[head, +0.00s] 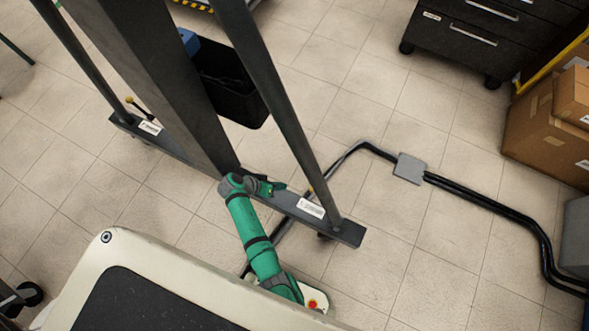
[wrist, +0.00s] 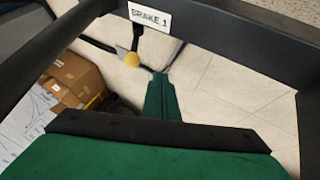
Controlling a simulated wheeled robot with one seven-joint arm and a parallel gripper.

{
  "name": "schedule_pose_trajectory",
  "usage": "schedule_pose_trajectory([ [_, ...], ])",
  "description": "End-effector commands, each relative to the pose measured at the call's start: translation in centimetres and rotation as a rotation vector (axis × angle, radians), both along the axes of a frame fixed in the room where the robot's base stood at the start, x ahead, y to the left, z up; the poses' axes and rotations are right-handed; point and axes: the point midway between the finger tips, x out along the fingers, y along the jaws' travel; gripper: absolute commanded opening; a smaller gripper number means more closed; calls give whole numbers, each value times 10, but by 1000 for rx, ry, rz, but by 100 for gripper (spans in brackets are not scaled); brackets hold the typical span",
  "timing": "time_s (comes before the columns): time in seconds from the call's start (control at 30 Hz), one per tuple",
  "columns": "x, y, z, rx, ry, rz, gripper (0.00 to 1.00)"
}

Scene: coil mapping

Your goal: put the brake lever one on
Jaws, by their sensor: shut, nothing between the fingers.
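The label reading BRAKE 1 (wrist: 150,17) is on the dark base bar in the wrist view. A dark lever with a yellow round knob (wrist: 131,60) sticks out from the bar beside this label. My gripper (wrist: 161,74) is green and shut, with nothing between its fingers; its tip is near the knob, with a gap in the picture. In the head view my gripper (head: 283,186) is by the rack's base bar (head: 348,233), left of the right-hand label (head: 311,208). The lever there is mostly hidden, with only a small yellow spot showing.
A second lever with a yellow knob (head: 129,100) is at the bar's left end, near another label (head: 150,127). A black bin (head: 230,85) hangs behind the posts. A cable with a grey box (head: 409,168) crosses the floor. Cardboard boxes (head: 545,135) stand at right.

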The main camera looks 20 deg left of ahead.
Motion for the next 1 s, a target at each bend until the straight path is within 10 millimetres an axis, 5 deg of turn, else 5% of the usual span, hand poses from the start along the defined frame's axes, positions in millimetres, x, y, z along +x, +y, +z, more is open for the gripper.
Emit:
schedule_pose_trajectory([
  [0.7,45,-44,-74,0,0,-2,0],
  [1.0,46,-73,-68,2,0,-4,0],
])
